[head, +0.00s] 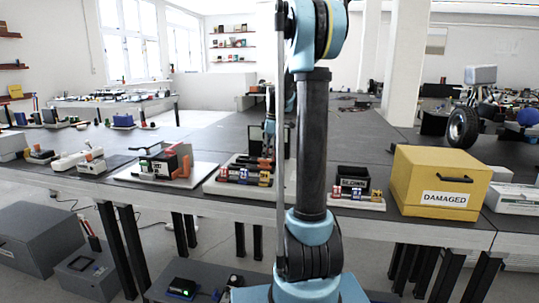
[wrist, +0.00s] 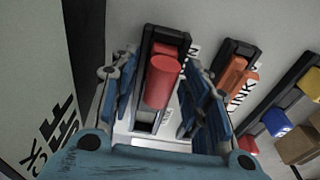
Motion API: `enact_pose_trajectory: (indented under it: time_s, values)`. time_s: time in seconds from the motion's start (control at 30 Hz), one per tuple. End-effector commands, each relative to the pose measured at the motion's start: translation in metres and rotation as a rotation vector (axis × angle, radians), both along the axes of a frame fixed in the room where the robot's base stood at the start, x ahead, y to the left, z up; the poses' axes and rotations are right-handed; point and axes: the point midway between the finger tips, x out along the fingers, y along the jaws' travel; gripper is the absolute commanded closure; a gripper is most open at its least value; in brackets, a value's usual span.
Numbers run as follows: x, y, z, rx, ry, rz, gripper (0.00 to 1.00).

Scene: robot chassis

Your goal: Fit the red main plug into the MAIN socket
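The red plug (wrist: 163,82), a rounded cylinder, sits in a black frame (wrist: 147,45) on a pale board in the wrist view. My gripper (wrist: 162,100) has its blue fingers on either side of the red plug, with gaps showing on both sides, so it looks open around it. In the head view my gripper (head: 268,150) is over the middle board, partly hidden by my arm; the red plug cannot be made out there. No label reading MAIN is legible, so I cannot tell which slot is the MAIN socket.
An orange plug (wrist: 233,76) in another black frame stands to the right in the wrist view, with blue (wrist: 276,122) and yellow (wrist: 311,84) plugs beyond. A dark upright edge is at left. A yellow box marked DAMAGED (head: 440,182) stands on the bench's right.

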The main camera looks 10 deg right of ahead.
Motion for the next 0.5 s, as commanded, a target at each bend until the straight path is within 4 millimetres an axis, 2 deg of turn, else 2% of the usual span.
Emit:
enact_pose_trajectory:
  time_s: [0.17, 0.27, 0.5]
  values:
    - [0.0, 0.0, 0.003, 0.0, 0.0, 0.0, 0.57]
    - [0.0, -0.001, 0.011, 0.0, 0.0, 0.0, 0.57]
    - [-0.002, -0.006, 0.051, 0.0, 0.0, 0.0, 0.57]
